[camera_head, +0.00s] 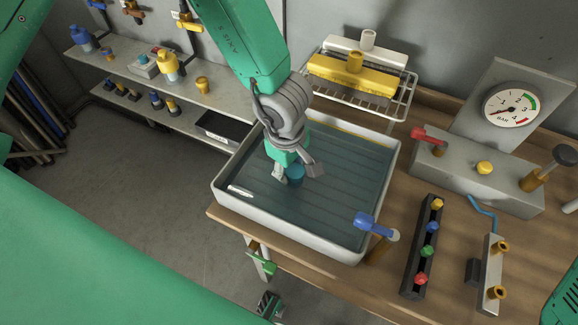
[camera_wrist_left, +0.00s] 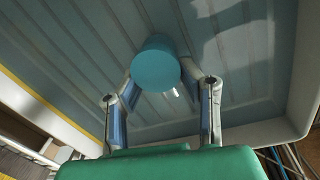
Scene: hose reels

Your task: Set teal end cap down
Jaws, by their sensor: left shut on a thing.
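The teal end cap (camera_head: 296,174) is a short round piece, seen from above over the grey tray (camera_head: 224,198). My left gripper (camera_head: 297,176) is shut on it, with one finger on each side. In the left wrist view the cap (camera_wrist_left: 156,62) shows as a teal disc between the fingertips of the left gripper (camera_wrist_left: 157,80). The ribbed, blue-grey tray floor lies below it. I cannot tell whether the cap touches the floor. My right gripper is not in view.
A small white piece (camera_head: 240,190) lies in the tray. A blue-handled valve (camera_head: 369,223) stands at its front right corner. A wire rack (camera_head: 401,105) with yellow and white blocks stands behind. A gauge block (camera_head: 478,172) and a strip of coloured caps (camera_head: 411,280) are to the right.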

